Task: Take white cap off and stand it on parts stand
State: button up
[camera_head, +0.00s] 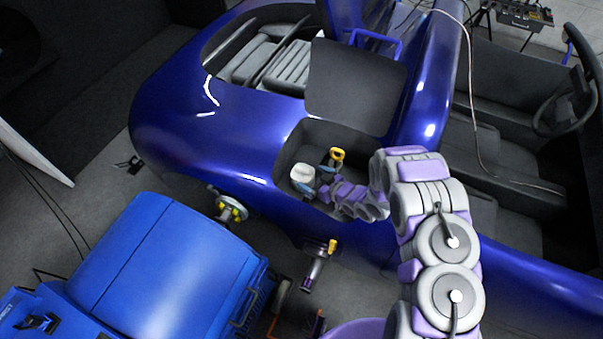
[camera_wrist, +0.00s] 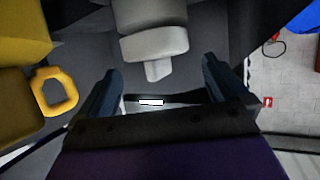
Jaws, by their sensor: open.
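The white cap (camera_head: 302,172) sits in the open recess in the blue car's side. In the wrist view the cap (camera_wrist: 154,42) is pale grey-white, with a broad rounded body and a narrow tab pointing towards my gripper (camera_wrist: 161,68). The two dark blue fingers stand wide apart, one on each side of the tab, with visible gaps and nothing held. In the head view my gripper (camera_head: 315,180) reaches into the recess just right of and below the cap. I cannot clearly identify the parts stand.
A yellow-handled part (camera_head: 337,154) is beside the cap; its yellow ring (camera_wrist: 54,91) shows left of my fingers. A dark flap (camera_head: 355,85) stands raised above the recess. A blue machine (camera_head: 160,265), a hub (camera_head: 230,208) and a post with a yellow knob (camera_head: 318,263) are below.

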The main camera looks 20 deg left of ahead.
aim_at(306, 175)
jog(key=shift+w+a+f, duration=0.25)
jog(key=shift+f, duration=0.05)
jog(key=b+x, duration=0.1)
jog(key=x, duration=0.2)
jog(key=shift+w+a+f, duration=0.3)
jog(key=shift+w+a, duration=0.05)
jog(key=shift+a, duration=0.35)
jog(key=shift+d, duration=0.35)
jog(key=c, duration=0.5)
jog(key=shift+a, duration=0.1)
jog(key=shift+c, duration=1.4)
jog(key=shift+a, duration=0.1)
